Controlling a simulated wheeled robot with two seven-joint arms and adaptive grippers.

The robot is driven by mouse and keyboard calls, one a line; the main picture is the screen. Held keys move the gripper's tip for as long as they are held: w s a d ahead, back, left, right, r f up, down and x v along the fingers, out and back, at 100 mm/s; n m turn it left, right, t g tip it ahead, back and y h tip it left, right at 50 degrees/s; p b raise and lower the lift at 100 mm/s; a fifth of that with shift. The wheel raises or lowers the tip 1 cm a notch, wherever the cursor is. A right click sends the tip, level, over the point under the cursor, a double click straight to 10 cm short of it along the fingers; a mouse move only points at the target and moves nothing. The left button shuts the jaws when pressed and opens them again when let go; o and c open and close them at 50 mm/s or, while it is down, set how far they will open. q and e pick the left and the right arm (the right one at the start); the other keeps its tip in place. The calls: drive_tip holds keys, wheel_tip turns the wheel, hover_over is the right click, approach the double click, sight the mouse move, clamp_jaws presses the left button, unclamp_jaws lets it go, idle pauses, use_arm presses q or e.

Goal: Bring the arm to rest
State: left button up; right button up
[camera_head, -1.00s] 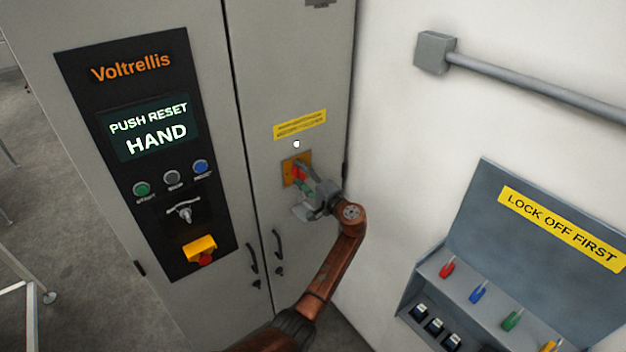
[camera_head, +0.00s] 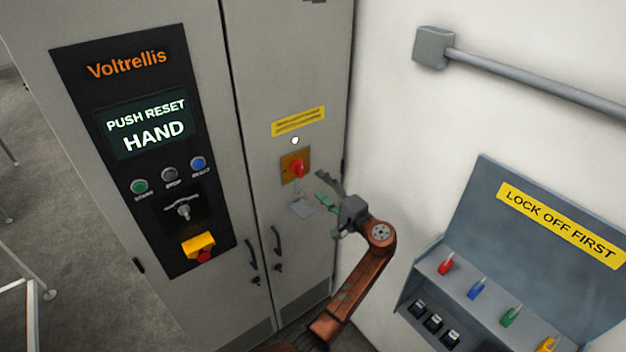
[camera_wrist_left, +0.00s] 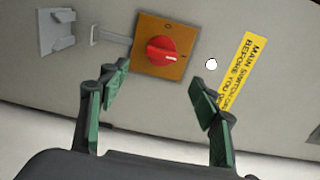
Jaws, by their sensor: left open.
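My left gripper (camera_head: 327,192) is open and empty, in front of the right cabinet door and just right of the red rotary switch (camera_head: 299,169). The switch sits on an orange-yellow plate (camera_head: 287,163). In the left wrist view the red knob (camera_wrist_left: 162,50) shows ahead of the two spread green-padded fingers (camera_wrist_left: 155,100), with clear space between. A grey hasp or flap (camera_head: 302,206) is just below the switch plate. My right gripper is not in view.
The cabinet's black control panel (camera_head: 122,83) reads "PUSH RESET" and "HAND". A lock-off station (camera_head: 482,195) with coloured padlocks stands at the right. A grey box and conduit (camera_head: 520,76) run along the white wall. Door handles (camera_head: 276,240) stick out below.

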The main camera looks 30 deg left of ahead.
use_arm(q)
drive_tip(key=shift+v, duration=0.95)
